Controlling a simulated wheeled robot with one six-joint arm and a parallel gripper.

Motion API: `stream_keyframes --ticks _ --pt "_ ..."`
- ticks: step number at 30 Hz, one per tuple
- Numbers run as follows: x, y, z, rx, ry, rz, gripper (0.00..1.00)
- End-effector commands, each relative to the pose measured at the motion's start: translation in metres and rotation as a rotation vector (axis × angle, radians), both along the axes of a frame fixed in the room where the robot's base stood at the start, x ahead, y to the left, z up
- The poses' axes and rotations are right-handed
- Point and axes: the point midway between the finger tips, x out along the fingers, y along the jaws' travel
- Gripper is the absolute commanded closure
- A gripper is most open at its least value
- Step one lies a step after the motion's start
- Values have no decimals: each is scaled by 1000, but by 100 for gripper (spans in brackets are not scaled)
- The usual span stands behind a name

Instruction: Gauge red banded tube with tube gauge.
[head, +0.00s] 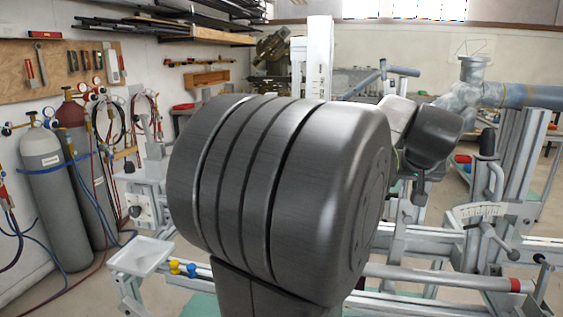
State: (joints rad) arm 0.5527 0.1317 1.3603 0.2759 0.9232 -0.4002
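A grey tube with a red band (440,279) lies roughly level at the lower right, on the jig. The red band is near its right end, and its left end is hidden behind my arm. My own dark arm link fills the middle of the view and covers much of the jig. Beyond it, a small dark part below my wrist (418,190) may be my gripper; its fingers cannot be made out, nor whether they hold anything. I cannot pick out the tube gauge with certainty.
The jig has a curved scale plate (481,211) and upright metal posts at the right. A white tray (142,255) stands at the lower left, with yellow and blue knobs (183,268) beside it. Gas cylinders (53,190) stand by the left wall, with hoses near them.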

Motion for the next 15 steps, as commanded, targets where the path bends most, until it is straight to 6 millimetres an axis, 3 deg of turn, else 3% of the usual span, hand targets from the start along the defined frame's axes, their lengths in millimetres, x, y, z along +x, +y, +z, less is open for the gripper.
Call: stream_keyframes --ticks 5,11,15 --pt "0 0 0 0 0 0 64" --pt "0 0 0 0 0 0 100" --pt "0 0 0 0 0 0 100"
